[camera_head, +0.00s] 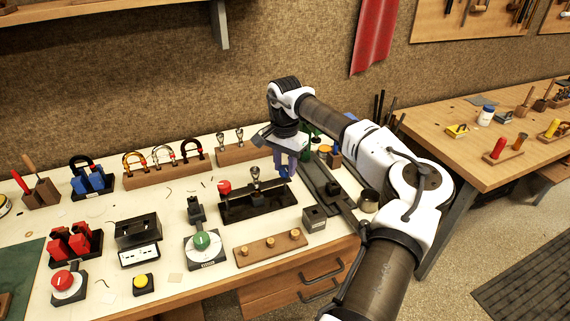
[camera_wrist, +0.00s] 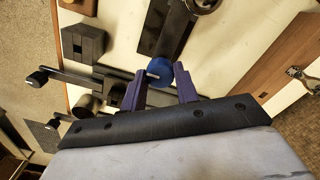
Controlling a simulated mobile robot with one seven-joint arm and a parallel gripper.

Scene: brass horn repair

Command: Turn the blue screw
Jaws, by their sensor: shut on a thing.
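The blue screw (camera_wrist: 160,71) has a round blue head with a pale bar across it. It sits at the end of a black fixture (camera_head: 262,205), which has a red knob (camera_head: 224,187) at its other end and a metal piece standing in the middle. My gripper (camera_head: 287,170) points down at the fixture's right end, with its purple fingers on both sides of the blue head. It is shut on the blue screw, which also shows low between the fingers in the head view (camera_head: 283,174). The fingers hide part of the screw.
A dark long tool (camera_head: 333,190) and a grey block (camera_head: 314,218) lie close to the right. A wooden tray with pegs (camera_head: 270,248) lies in front. A green-knobbed device (camera_head: 202,246) stands to the left. A wooden rack (camera_head: 233,151) stands behind.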

